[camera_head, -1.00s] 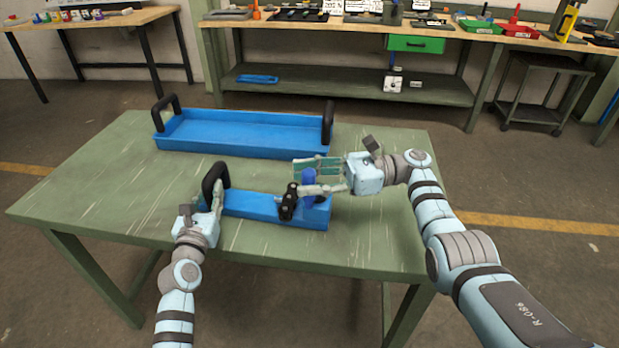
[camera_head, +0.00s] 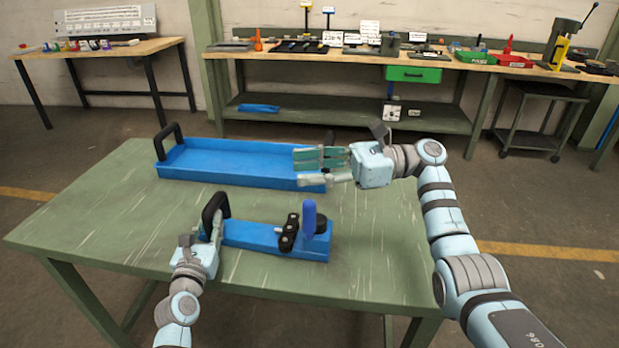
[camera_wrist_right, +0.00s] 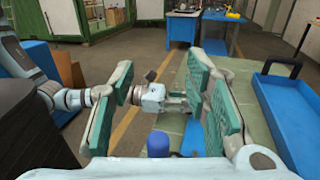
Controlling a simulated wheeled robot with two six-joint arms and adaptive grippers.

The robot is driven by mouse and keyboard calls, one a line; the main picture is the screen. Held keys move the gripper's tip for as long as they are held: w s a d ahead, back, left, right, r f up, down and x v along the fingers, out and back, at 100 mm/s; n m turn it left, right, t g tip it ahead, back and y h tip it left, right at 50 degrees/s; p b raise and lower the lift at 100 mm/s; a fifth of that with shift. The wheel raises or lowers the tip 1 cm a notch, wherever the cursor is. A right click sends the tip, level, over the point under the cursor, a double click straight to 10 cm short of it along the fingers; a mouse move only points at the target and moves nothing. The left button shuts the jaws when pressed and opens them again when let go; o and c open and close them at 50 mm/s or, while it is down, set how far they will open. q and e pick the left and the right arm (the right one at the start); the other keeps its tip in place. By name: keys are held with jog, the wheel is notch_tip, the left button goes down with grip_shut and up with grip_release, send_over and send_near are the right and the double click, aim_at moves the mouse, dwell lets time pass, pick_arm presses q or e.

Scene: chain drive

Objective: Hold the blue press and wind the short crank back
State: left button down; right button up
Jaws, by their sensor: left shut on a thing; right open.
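The blue press (camera_head: 265,237) sits on the green table, with a black loop handle (camera_head: 213,208) at its left end. A black chain part (camera_head: 288,232) and an upright blue crank grip (camera_head: 309,217) are at its right end. My left gripper (camera_head: 215,226) is shut on the black handle. My right gripper (camera_head: 322,168) is open and empty, above and behind the crank grip and apart from it. In the right wrist view the open fingers (camera_wrist_right: 160,112) show, with the rounded blue grip top (camera_wrist_right: 158,144) low between them.
A long blue tray (camera_head: 200,165) with black end handles lies behind the press; my right gripper covers part of its right end. The table's right front (camera_head: 375,235) is clear. A workbench (camera_head: 350,112) with tools stands behind.

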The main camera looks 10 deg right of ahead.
notch_tip(320, 180, down, 6)
jog(key=d+f+m+t, duration=0.1)
jog(key=d+m+t, duration=0.2)
jog(key=m+t+h, duration=0.5)
jog(key=m+t, duration=0.1)
jog(key=t, duration=0.4)
send_near(315, 218)
jog(key=x, duration=1.1)
jog(key=shift+w+a, duration=0.2)
jog(key=shift+c, duration=0.6)
jog(key=shift+g, duration=0.3)
grip_shut()
